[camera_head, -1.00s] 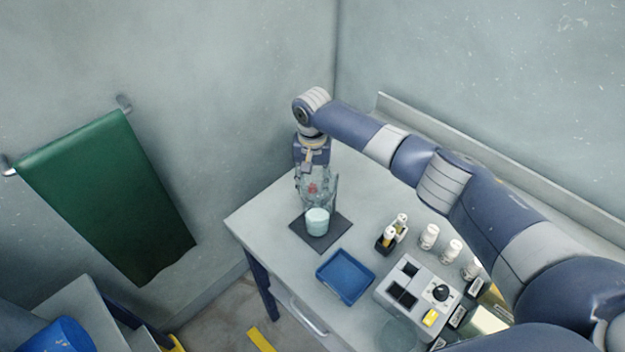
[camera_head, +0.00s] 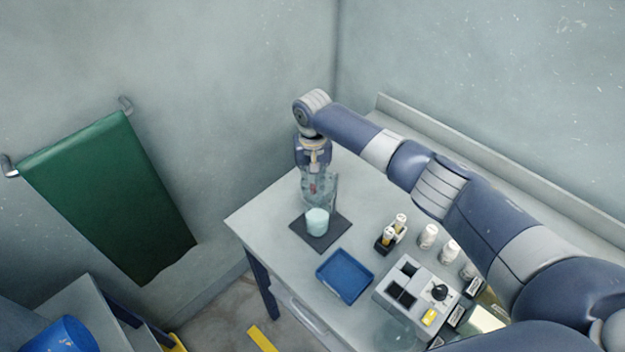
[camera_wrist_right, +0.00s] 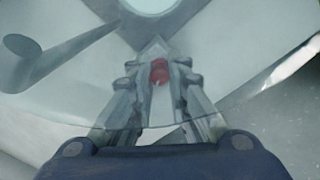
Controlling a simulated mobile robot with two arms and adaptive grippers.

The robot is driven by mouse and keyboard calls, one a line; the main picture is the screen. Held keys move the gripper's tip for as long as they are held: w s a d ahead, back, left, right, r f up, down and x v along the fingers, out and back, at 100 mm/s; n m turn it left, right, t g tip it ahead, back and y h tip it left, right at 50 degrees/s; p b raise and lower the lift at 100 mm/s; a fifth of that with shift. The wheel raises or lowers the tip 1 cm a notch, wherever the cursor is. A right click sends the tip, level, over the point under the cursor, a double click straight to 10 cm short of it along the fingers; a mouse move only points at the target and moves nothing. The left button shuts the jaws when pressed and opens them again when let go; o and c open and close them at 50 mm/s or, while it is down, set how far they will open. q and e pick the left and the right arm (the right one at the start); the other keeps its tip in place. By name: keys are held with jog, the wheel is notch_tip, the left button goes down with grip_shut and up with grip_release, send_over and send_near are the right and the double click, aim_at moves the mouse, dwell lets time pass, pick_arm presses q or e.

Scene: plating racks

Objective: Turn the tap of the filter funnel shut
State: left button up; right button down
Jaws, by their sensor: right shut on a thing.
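The filter funnel (camera_head: 331,184) is clear glass and stands at the far corner of the table, partly hidden by my right gripper. Its red tap (camera_head: 313,188) shows small in the head view. In the right wrist view the red tap (camera_wrist_right: 159,71) sits between my fingertips. My right gripper (camera_wrist_right: 158,80) points down at the funnel and is shut on the tap; it also shows in the head view (camera_head: 314,184). A white cup-like vessel (camera_head: 317,222) stands on a dark mat (camera_head: 332,238) below the funnel. My left gripper is out of view.
A blue tray (camera_head: 346,276) lies in front of the mat. A small bottle holder (camera_head: 386,242), several white bottles (camera_head: 428,236) and a grey device (camera_head: 408,282) stand to the right. A green towel (camera_head: 110,195) hangs on the left wall. The table's left corner is bare.

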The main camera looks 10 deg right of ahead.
aim_at(312, 185)
jog(key=n+p, duration=0.1)
jog(key=n, duration=0.3)
jog(key=shift+n, duration=0.4)
dwell(0.4)
jog(key=c, duration=1.5)
grip_release()
notch_tip(312, 185, up, 12)
jog(key=shift+r, duration=0.1)
jog(key=shift+a, duration=0.1)
